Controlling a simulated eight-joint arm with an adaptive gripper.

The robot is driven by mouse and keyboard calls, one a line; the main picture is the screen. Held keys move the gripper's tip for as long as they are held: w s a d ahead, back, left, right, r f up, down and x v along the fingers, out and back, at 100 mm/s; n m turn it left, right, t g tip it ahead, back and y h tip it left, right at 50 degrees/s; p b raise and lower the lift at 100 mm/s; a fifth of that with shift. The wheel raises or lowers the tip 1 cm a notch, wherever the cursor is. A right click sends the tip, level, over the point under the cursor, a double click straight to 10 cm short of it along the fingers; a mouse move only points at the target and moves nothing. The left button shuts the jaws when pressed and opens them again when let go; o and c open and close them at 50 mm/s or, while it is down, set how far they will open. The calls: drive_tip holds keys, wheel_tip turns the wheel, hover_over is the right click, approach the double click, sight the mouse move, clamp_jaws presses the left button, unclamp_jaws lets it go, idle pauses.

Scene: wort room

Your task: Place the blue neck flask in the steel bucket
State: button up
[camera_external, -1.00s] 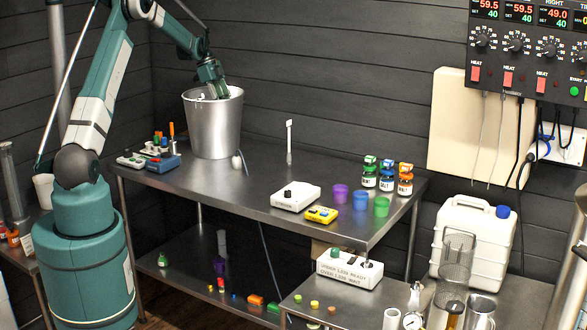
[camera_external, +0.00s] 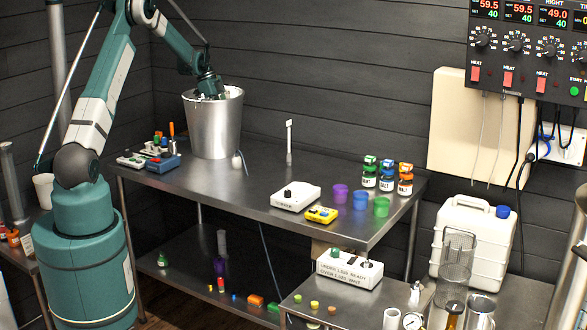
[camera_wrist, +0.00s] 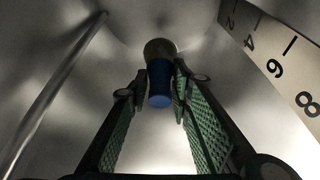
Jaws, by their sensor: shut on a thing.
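The steel bucket (camera_external: 213,130) stands upright on the far left part of the steel table. My gripper (camera_wrist: 159,88) is down inside the bucket, with its fingers hidden by the wall in the external view. In the wrist view the green padded fingers are shut on the blue neck flask (camera_wrist: 160,80). The flask shows a grey part above and a blue part below, held between the fingertips. The bucket's inner wall (camera_wrist: 60,50) surrounds it. I cannot tell whether the flask touches the bucket's bottom.
A graduated scale (camera_wrist: 280,60) and a thin rod (camera_wrist: 50,95) show inside the bucket. A blue tool holder (camera_external: 163,162) stands left of the bucket. A white box (camera_external: 296,195), coloured cups (camera_external: 360,201) and small jars (camera_external: 387,178) stand to the right. The table's middle is mostly clear.

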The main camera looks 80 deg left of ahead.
drive_tip(key=shift+f, duration=0.9)
drive_tip(key=shift+f, duration=0.15)
drive_tip(key=shift+f, duration=1.75)
drive_tip(key=shift+f, duration=0.15)
drive_tip(key=o, duration=1)
drive_tip(key=shift+s+a+r, duration=0.15)
drive_tip(key=shift+r, duration=0.4)
drive_tip(key=r, duration=0.9)
drive_tip(key=shift+s+a, duration=0.2)
drive_tip(key=shift+s, duration=0.1)
